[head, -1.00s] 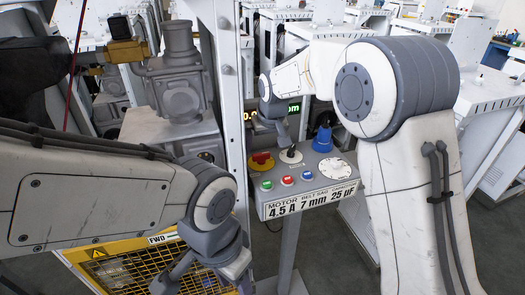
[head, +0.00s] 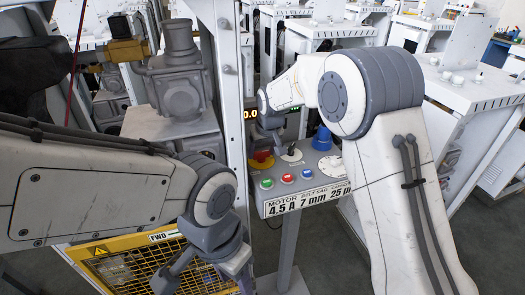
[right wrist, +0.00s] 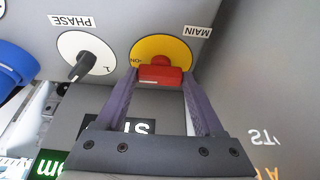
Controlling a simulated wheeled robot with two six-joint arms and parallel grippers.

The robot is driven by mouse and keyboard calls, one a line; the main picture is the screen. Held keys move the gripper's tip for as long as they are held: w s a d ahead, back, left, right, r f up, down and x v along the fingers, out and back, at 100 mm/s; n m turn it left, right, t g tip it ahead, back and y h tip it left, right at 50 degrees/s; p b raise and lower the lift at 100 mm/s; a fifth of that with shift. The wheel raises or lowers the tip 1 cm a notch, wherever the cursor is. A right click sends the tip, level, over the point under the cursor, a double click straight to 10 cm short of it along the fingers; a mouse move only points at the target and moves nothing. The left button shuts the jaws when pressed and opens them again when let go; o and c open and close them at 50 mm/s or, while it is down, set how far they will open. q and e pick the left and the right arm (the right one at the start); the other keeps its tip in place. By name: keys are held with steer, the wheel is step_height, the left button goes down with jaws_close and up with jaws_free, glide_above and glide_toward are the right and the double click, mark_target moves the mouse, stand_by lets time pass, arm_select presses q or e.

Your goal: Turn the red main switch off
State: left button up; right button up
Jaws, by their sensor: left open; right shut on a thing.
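The main switch has a red handle on a round yellow plate (right wrist: 185,50) labelled MAIN. In the right wrist view the red handle (right wrist: 160,75) sits between the fingertips of my right gripper (right wrist: 161,79), which is shut on it. The handle lies crosswise in that view, with an ON mark at the plate's left. In the head view the red switch (head: 262,157) is at the panel's upper left, partly hidden by my right gripper (head: 268,140). My left gripper (head: 205,276) is open and empty, low in front of the yellow mesh guard.
The grey control panel (head: 305,206) also carries a PHASE knob (right wrist: 82,65), a blue knob (head: 322,138), a white dial and green, red and blue buttons. A white post (head: 229,110) stands left of the panel. The yellow guard (head: 150,265) is below left.

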steer(key=n+y, duration=0.1)
steer(key=n, duration=0.1)
steer(key=shift+w+d+n+b, duration=0.1)
steer(key=shift+d+n+b, duration=0.05)
steer(key=shift+n+b, duration=0.2)
steer(key=n+g+y+b, duration=0.1)
steer(key=n, duration=0.2)
steer(key=shift+w+f+n, duration=0.1)
steer(key=shift+n, duration=0.15)
steer(key=shift+d+n+g+y+b, duration=0.1)
steer(key=shift+n+g+y+b, duration=0.3)
steer(key=shift+n, duration=0.6)
steer(key=shift+w+n+g, duration=0.1)
steer(key=shift+n+g, duration=0.3)
steer(key=shift+n, duration=0.5)
steer(key=shift+w+r+n+g+p, duration=0.1)
steer(key=shift+r+n+g+p, duration=0.2)
steer(key=shift+n, duration=0.6)
steer(key=shift+n+g+p, duration=0.4)
steer(key=shift+n+p, duration=0.05)
steer(key=shift+n, duration=0.45)
steer(key=shift+w+f+n+g+p, duration=0.15)
steer(key=shift+n+g+p, duration=0.65)
steer(key=shift+n+p, duration=1.1)
steer(key=shift+n, duration=0.4)
